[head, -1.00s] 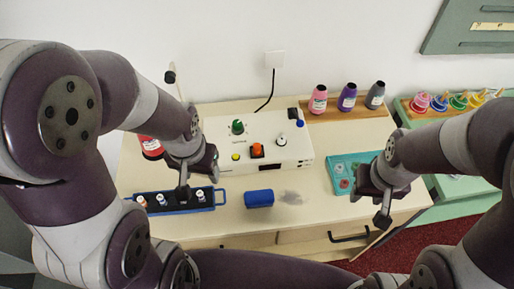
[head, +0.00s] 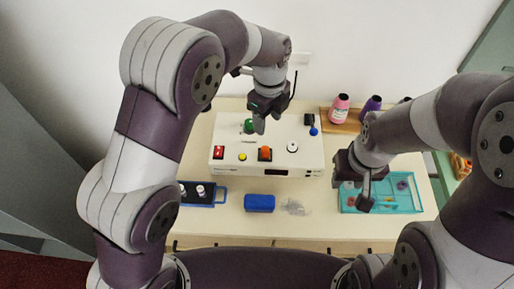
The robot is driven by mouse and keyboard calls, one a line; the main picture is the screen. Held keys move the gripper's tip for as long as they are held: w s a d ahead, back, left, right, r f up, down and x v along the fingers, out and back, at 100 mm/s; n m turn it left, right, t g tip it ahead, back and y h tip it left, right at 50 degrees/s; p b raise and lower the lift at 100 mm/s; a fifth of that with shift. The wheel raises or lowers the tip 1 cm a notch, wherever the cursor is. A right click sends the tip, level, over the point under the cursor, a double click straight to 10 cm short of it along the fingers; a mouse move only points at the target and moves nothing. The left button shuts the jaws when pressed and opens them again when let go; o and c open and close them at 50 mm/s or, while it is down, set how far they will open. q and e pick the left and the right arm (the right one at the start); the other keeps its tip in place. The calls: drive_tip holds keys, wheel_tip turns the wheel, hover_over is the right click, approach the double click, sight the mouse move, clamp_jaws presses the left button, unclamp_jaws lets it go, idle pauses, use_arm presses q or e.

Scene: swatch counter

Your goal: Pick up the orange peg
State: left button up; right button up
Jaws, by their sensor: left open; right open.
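I cannot make out the orange peg for certain. My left gripper (head: 261,122) is open and empty, in front of the white box's back part in the picture, near the green knob (head: 248,126). My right gripper (head: 365,197) is open and empty over the left part of the teal tray, hiding some of it.
A blue block (head: 259,203) lies on the counter beside a grey smudge-like patch (head: 295,207). A blue tray (head: 221,194) with small bottles is partly behind my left arm.

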sight(265, 149)
use_arm(q)
drive_tip(key=shift+m, duration=0.5)
drive_tip(key=f+p, duration=0.1)
drive_tip(key=f, duration=0.3)
drive_tip(key=f+p, duration=0.1)
drive_tip(key=f, duration=0.3)
drive_tip(key=f+p, duration=0.2)
drive_tip(key=f, duration=0.2)
drive_tip(key=shift+s+a, duration=0.2)
drive_tip(key=shift+a, duration=0.05)
drive_tip(key=shift+w+d+f, duration=0.1)
drive_tip(key=shift+w+f, duration=0.05)
drive_tip(key=shift+f, duration=0.25)
drive_tip(key=shift+r, duration=0.1)
clamp_jaws()
